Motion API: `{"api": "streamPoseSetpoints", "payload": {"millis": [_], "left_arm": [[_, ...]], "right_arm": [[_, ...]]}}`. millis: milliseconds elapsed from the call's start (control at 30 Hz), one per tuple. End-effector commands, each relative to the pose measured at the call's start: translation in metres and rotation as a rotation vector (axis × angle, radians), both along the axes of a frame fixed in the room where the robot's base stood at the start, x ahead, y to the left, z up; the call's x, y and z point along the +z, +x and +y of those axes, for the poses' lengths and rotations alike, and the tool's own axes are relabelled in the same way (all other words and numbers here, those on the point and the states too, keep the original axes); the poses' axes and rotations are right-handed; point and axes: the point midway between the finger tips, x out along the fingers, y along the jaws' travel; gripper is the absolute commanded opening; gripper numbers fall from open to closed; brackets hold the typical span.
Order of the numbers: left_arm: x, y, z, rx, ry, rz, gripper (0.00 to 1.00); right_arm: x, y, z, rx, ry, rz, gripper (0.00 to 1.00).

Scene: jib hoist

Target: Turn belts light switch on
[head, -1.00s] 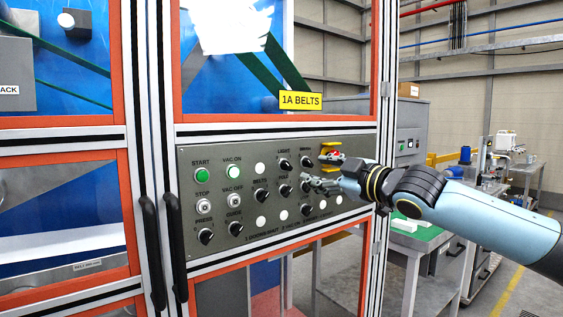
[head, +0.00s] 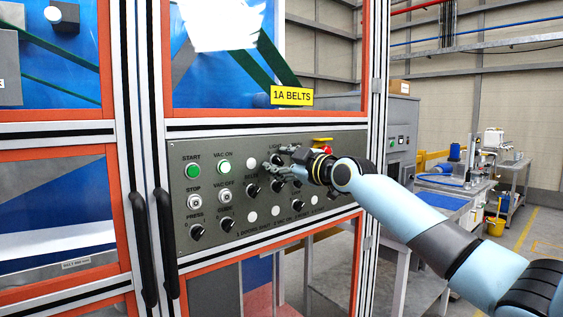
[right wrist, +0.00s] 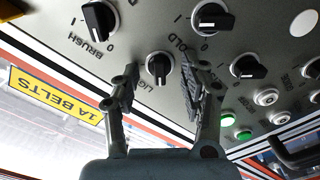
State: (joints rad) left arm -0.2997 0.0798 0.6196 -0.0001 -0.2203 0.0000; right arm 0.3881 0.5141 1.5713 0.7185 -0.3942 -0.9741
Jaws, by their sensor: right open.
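The light switch is a small black rotary knob (right wrist: 159,66) on a grey panel, under a partly covered label starting "LIG". In the right wrist view it lies between the two fingers of my right gripper (right wrist: 160,76). The fingers are open, one on each side of it, with visible gaps; I see no grip on it. A pale mark shows on the knob, but its setting is unclear. In the head view my right gripper (head: 271,160) is in front of the upper middle of the panel (head: 180,235) and partly hides the knob. My left gripper is not in view.
Similar knobs are close by, including a "BRUSH" knob (right wrist: 100,20) and a "HOLD" knob (right wrist: 213,17). A red stop button with a yellow guard (head: 322,142) is just right of the gripper. Black door handles (head: 166,245) stand left. A yellow "1A BELTS" sign (head: 292,96) is above.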

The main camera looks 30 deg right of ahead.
Motion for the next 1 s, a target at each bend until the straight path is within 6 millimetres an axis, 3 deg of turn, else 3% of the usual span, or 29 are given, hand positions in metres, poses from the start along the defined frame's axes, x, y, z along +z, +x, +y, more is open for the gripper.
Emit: {"api": "streamPoseSetpoints", "payload": {"millis": [67, 400, 733, 1000], "left_arm": [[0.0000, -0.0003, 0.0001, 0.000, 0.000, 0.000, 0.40], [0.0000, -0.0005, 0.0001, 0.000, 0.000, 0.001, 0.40], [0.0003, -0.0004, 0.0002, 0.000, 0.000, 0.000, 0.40], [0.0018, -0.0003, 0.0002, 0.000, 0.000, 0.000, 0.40]], "right_arm": [[-0.0001, -0.0002, -0.0001, 0.000, 0.000, 0.000, 0.43], [-0.0001, -0.0004, -0.0002, 0.000, 0.000, 0.000, 0.00], [-0.0003, -0.0005, -0.0003, 0.000, 0.031, 0.004, 0.00], [0.0002, -0.0004, -0.0010, 0.000, 0.182, 0.016, 0.00]]}}
